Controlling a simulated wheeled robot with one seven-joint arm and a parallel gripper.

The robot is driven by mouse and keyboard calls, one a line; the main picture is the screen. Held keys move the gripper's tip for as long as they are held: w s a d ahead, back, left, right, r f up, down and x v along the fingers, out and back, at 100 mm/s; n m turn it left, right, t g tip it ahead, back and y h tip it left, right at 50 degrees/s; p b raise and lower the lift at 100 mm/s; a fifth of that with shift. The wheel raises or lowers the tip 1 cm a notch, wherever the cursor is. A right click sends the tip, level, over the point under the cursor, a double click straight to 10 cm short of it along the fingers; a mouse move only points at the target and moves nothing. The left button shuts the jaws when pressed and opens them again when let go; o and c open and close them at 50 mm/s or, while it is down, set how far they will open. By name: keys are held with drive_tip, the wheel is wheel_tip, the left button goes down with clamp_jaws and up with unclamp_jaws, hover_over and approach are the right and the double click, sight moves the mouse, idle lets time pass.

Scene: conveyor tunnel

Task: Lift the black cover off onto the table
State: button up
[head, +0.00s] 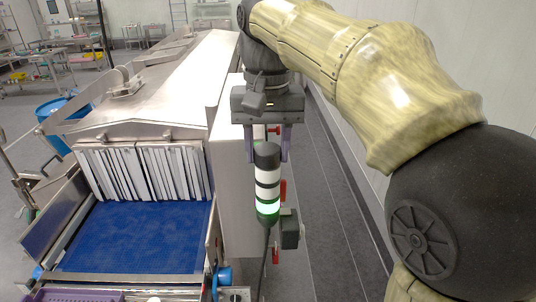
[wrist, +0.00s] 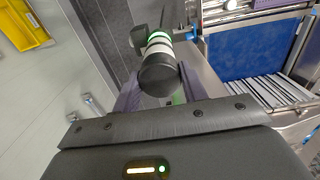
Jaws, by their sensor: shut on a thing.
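The black cover (head: 267,152) is the dark rounded cap on top of the signal light column (head: 267,182), which has white and dark bands and a lit green band. The column stands upright beside the tunnel housing. My gripper (head: 268,158) points down over it, with its purple fingers on either side of the cap. In the wrist view, the cover (wrist: 158,82) shows between the fingers, and the gripper is shut on it. The cover still lines up with the column; I see no gap below it. Exact finger contact is partly hidden.
The steel tunnel (head: 165,80) with a white strip curtain (head: 140,172) and blue belt (head: 135,236) is at left. A grey box with red parts (head: 289,228) sits beside the column. A purple crate (head: 85,295) is at the bottom left. The floor on the right is clear.

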sight(268, 148)
drive_tip(key=shift+r+p, duration=1)
drive_tip(key=shift+r, duration=1.4)
drive_tip(key=shift+d, duration=0.1)
